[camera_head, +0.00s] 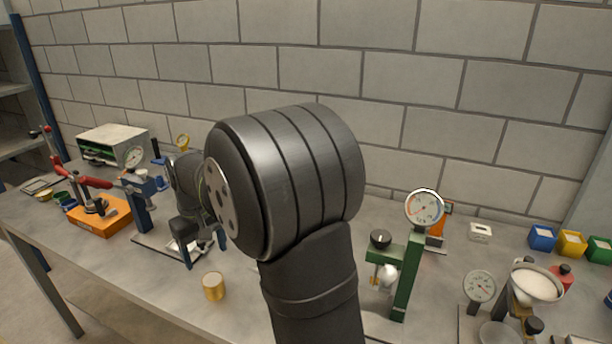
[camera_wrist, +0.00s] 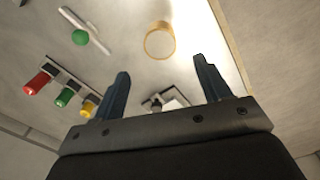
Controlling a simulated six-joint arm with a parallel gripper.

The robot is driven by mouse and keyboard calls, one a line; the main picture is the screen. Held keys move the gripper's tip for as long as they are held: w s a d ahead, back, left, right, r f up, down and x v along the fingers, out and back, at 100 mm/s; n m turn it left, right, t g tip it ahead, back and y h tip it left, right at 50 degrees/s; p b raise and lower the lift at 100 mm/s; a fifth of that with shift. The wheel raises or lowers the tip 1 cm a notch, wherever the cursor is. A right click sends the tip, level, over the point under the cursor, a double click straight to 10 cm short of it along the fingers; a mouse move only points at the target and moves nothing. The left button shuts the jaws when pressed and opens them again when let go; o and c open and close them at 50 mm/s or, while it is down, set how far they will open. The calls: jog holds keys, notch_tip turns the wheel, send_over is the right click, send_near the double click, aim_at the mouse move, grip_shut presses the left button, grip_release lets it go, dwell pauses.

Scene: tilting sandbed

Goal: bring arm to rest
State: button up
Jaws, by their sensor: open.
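My arm crosses the middle of the head view. My gripper (camera_head: 205,250) hangs over the workbench (camera_head: 240,318), left of centre and partly hidden by my own arm. In the wrist view my gripper (camera_wrist: 162,85) shows two dark fingers spread wide, with nothing held between them. A brass-coloured cylinder (camera_head: 214,286) stands on the bench in front of the gripper, apart from it. A round brass-coloured thing (camera_wrist: 160,42) shows beyond the fingers in the wrist view.
A green gauge stand (camera_head: 405,275) and a white bowl (camera_head: 537,284) stand on the right. An orange-based device with a red lever (camera_head: 100,217) stands on the left. Small coloured bins (camera_head: 571,243) sit at the far right. A block wall (camera_head: 400,70) closes the back.

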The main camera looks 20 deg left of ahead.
aim_at(212, 279)
notch_tip(212, 279, down, 12)
jog(key=shift+r, duration=0.25)
notch_tip(212, 279, up, 3)
jog(key=shift+f, duration=0.1)
jog(key=shift+r, duration=0.75)
